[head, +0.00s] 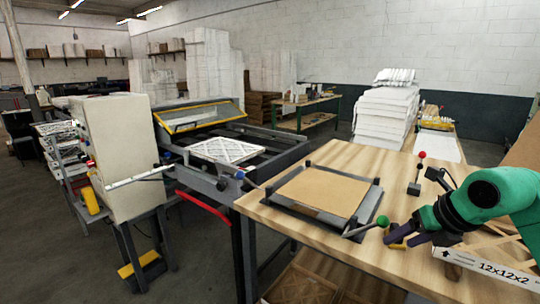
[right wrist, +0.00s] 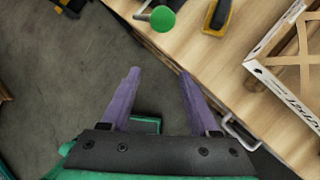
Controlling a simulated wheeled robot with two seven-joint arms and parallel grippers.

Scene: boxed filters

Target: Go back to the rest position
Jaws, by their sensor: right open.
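My right gripper (head: 404,236) reaches in from the right over the front edge of the wooden table (head: 350,160). In the right wrist view its two purple fingers (right wrist: 160,72) are apart, with only floor and the table edge showing between them. A green ball-topped lever (head: 383,221) is just beyond the fingertips; it also shows in the right wrist view (right wrist: 162,18). A white-edged filter box marked 12x12x2 (head: 490,268) lies on the table by my right arm, partly hidden. My left gripper is not in view.
A brown flat sheet (head: 322,191) lies in a black-cornered fixture on the table. A yellow and black tool (right wrist: 218,15) lies near the green ball. A machine with a white filter (head: 224,150) stands left of the table.

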